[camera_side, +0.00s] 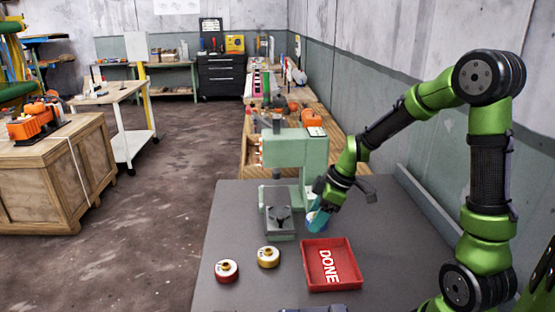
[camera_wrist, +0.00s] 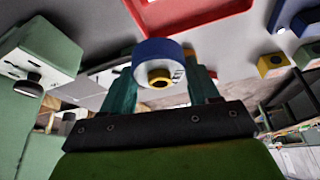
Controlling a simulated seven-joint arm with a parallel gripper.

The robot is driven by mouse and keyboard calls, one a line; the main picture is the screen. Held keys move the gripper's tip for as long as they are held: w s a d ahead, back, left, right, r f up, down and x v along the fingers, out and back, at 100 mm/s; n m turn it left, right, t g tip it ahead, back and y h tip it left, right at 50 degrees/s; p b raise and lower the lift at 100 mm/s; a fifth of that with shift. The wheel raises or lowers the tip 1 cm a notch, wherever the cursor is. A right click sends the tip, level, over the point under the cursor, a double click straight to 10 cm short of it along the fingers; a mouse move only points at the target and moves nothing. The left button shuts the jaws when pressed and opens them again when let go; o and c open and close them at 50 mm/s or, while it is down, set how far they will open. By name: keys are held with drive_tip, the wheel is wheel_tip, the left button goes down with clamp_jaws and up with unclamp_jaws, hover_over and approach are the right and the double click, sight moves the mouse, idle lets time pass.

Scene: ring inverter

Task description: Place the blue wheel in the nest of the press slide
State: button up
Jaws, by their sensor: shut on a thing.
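The blue wheel (camera_side: 316,223) is held between the teal fingers of my gripper (camera_side: 317,214), just right of the press slide. In the wrist view the blue wheel (camera_wrist: 157,48), with a yellow hub, sits between the fingertips of my gripper (camera_wrist: 160,78). The pale green press (camera_side: 312,160) stands behind the slide. The press slide (camera_side: 280,228) extends toward the front of the table, with a dark forked nest (camera_side: 280,214) on top. No wheel shows in the nest. The fingers partly hide the wheel in the side view.
A red tray marked DONE (camera_side: 315,283) lies in front of my gripper; its floor looks empty. The grey table (camera_side: 225,215) is clear at left. A wall runs along the right.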

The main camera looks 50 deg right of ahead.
drive_tip(key=shift+a+f+n+y, duration=0.15)
drive_tip(key=shift+n+y, duration=0.15)
drive_tip(key=shift+n, duration=0.6)
drive_tip(key=shift+w+g, duration=0.2)
drive_tip(key=shift+g, duration=0.1)
hover_over(274, 214)
drive_tip(key=d, duration=0.1)
drive_tip(key=shift+s+f, duration=0.4)
drive_tip(key=shift+f, duration=2)
drive_tip(key=shift+f, duration=0.15)
drive_tip(key=o, duration=1.1)
drive_tip(key=shift+s, duration=0.1)
